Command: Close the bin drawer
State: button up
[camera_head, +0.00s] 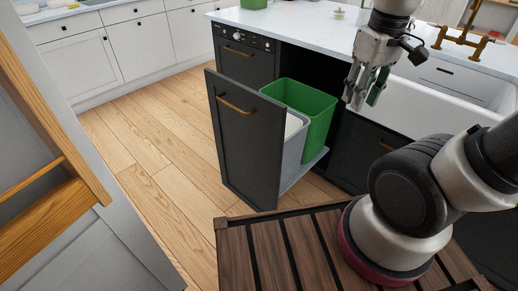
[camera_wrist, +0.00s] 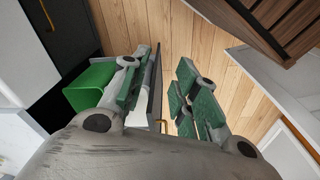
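The bin drawer stands pulled out from the counter, with a dark front panel (camera_head: 240,140) and a brass handle (camera_head: 235,105). A green bin (camera_head: 312,105) and a light grey bin (camera_head: 293,140) sit in it behind the panel. In the head view, my gripper (camera_head: 364,88) hangs to the right of the green bin, near the sink front. In the wrist view, my gripper (camera_wrist: 160,92) has its green-padded fingers apart with nothing held. The panel (camera_wrist: 155,88) shows nearly edge-on in the gap, below the fingers; the distance is unclear. The green bin (camera_wrist: 90,88) shows left of the fingers.
A white counter (camera_head: 300,30) and a white sink (camera_head: 440,100) lie behind and right of the drawer. A brass tap (camera_head: 460,38) stands by the sink. Wooden floor (camera_head: 165,150) is clear left of the drawer. A dark slatted wooden surface (camera_head: 290,250) is in front.

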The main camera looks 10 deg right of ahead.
jog(key=w+a+f+n+h, duration=0.1)
jog(key=w+a+f+n, duration=0.1)
jog(key=f, duration=0.2)
jog(key=w+a+f+n+g+h, duration=0.1)
jog(key=w+a+f+n+h, duration=0.1)
jog(key=w+a+f+n, duration=0.1)
jog(key=w+a+f+n+g+h, duration=0.1)
jog(key=w+a+f+n+h, duration=0.1)
jog(key=w+a+f, duration=0.1)
jog(key=shift+a+f+n, duration=0.15)
jog(key=shift+f+n, duration=0.25)
jog(key=shift+f, duration=0.4)
grip_shut()
jog(key=w+a+f+n+t+h, duration=0.1)
jog(key=w+a+f+n+t, duration=0.2)
jog(key=w+a+f+n, duration=0.45)
jog(key=w+a+f+n+t+h, duration=0.1)
jog(key=w+a+f+n+t, duration=0.25)
jog(key=a+f+n, duration=0.5)
jog(key=m, duration=0.2)
send_near(269, 149)
notch_tip(269, 149, down, 3)
jog(key=a, duration=0.1)
jog(key=shift+w+d+f, duration=0.1)
jog(key=shift+w+d, duration=0.4)
jog(key=shift+d, duration=0.35)
jog(key=shift+w+d, duration=0.5)
jog(key=shift+d, duration=0.35)
